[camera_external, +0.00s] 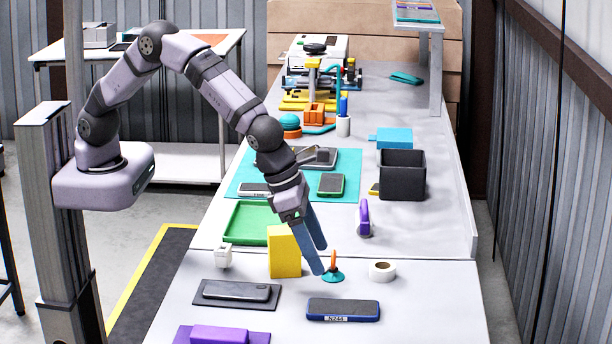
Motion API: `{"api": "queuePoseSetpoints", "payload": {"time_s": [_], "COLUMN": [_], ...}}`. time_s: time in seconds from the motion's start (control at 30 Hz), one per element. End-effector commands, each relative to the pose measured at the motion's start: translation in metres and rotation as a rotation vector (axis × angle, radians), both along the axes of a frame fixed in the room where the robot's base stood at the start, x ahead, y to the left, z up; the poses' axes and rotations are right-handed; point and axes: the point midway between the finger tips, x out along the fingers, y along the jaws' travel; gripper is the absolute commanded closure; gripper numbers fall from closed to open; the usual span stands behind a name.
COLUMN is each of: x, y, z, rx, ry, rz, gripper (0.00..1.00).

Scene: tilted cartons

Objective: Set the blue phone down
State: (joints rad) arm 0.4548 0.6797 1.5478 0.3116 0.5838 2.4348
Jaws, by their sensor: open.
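The blue phone (343,309) lies flat on the near part of the grey bench. It has a dark face, a blue edge and a white label on its front side. My gripper (322,261) points downward with two long blue fingers, behind and slightly left of the phone. The fingers are apart and nothing shows between them. The gripper and the phone do not touch.
Close to the fingers stand a yellow block (284,252), a teal suction cup with an orange handle (333,272) and a white tape roll (382,271). A grey phone (237,291) lies on a dark pad at left. Bench right of the blue phone is clear.

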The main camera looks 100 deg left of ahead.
Motion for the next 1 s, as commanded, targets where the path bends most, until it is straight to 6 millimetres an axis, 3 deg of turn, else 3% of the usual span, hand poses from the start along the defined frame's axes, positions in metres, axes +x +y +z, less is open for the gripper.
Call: {"api": "queuePoseSetpoints", "payload": {"time_s": [0.17, 0.37, 0.7, 1.0], "x": [-0.011, -0.049, -0.156, -0.256], "y": [0.022, 0.074, 0.161, 0.200], "z": [0.007, 0.019, 0.032, 0.029], "rx": [-0.058, -0.201, -0.456, -0.580], "ry": [0.021, 0.071, 0.117, 0.067], "rz": [0.179, 0.666, 1.763, 2.647], "gripper": [0.25, 0.25, 0.25, 0.25]}}
